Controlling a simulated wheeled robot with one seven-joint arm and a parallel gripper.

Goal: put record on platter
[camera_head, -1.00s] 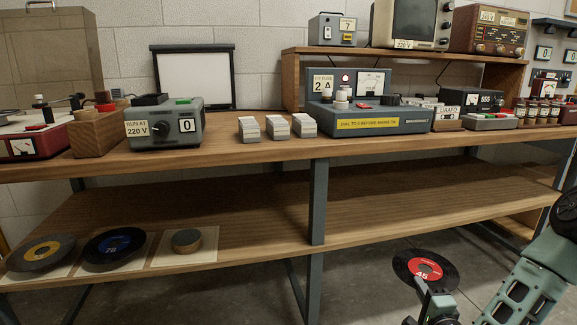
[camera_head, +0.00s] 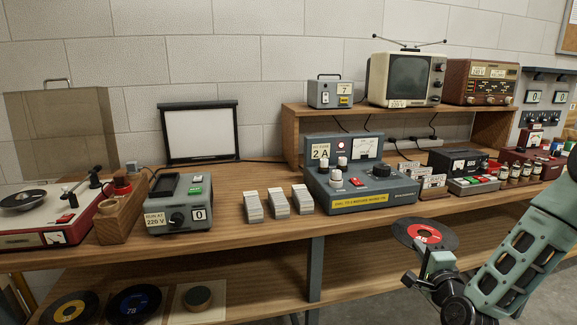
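A black record with a red label marked 45 (camera_head: 408,228) is held by my gripper (camera_head: 424,254) at its near edge, in front of the bench at the right. The gripper looks shut on the disc's rim, and the record is tilted towards the camera. The record player (camera_head: 48,222) is at the far left of the bench top, red and cream, with its platter (camera_head: 22,199) showing and its clear lid raised behind. The tonearm lies to the right of the platter. My gripper is far to the right of the player.
On the bench stand a wooden block with a red-topped item (camera_head: 120,215), a grey 220 V box (camera_head: 180,205), several white card stacks (camera_head: 278,202) and a grey control console (camera_head: 362,187). Two more records (camera_head: 134,303) lie on the lower shelf beside a small round puck (camera_head: 197,297).

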